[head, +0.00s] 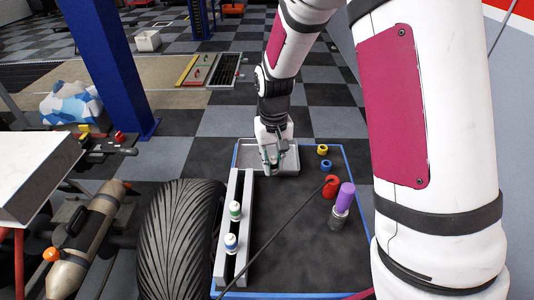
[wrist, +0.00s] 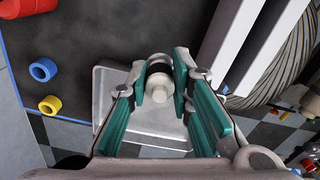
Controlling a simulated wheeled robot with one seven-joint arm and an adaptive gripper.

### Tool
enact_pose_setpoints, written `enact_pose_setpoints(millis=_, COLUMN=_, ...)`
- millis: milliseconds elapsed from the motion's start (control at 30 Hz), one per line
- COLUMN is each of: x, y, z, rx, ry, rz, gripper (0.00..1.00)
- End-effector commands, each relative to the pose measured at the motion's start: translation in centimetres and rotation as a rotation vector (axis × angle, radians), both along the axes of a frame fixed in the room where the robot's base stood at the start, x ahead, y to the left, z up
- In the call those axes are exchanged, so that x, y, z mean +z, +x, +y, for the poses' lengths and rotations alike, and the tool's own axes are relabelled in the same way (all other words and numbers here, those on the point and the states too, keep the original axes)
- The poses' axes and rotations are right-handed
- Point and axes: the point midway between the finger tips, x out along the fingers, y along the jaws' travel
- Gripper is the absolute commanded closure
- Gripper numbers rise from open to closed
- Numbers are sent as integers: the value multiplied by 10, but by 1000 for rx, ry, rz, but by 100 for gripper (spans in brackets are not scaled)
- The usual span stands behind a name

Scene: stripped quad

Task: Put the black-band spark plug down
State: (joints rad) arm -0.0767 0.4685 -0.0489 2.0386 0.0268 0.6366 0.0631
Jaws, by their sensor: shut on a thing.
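The black-band spark plug (wrist: 160,82) shows in the wrist view, pale with a dark band around it. My gripper (wrist: 160,68) is shut on it, with one teal-padded finger on each side. In the head view my gripper (head: 272,158) points down over the shallow grey tray (head: 290,171) at the far edge of the dark mat. The tray also shows behind the plug in the wrist view (wrist: 109,84). I cannot tell whether the plug touches the tray floor. The fingers mostly hide the plug in the head view.
A pale two-bar rail (head: 247,215) holds a green-band plug (head: 235,210) and a blue-band plug (head: 231,243). A tire (head: 178,245) stands left of it. Yellow (head: 322,149) and blue (head: 326,165) rings, a red item (head: 330,187) and a purple-capped cylinder (head: 345,196) are to the right.

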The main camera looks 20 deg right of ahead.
Motion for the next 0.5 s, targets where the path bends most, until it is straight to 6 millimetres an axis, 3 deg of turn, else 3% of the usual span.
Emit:
enact_pose_setpoints(millis=233, x=-7, y=59, z=-7, rx=-1, ry=0, rz=-1, gripper=100)
enact_pose_setpoints(millis=500, x=-9, y=84, z=-9, rx=-1, ry=0, rz=1, gripper=100)
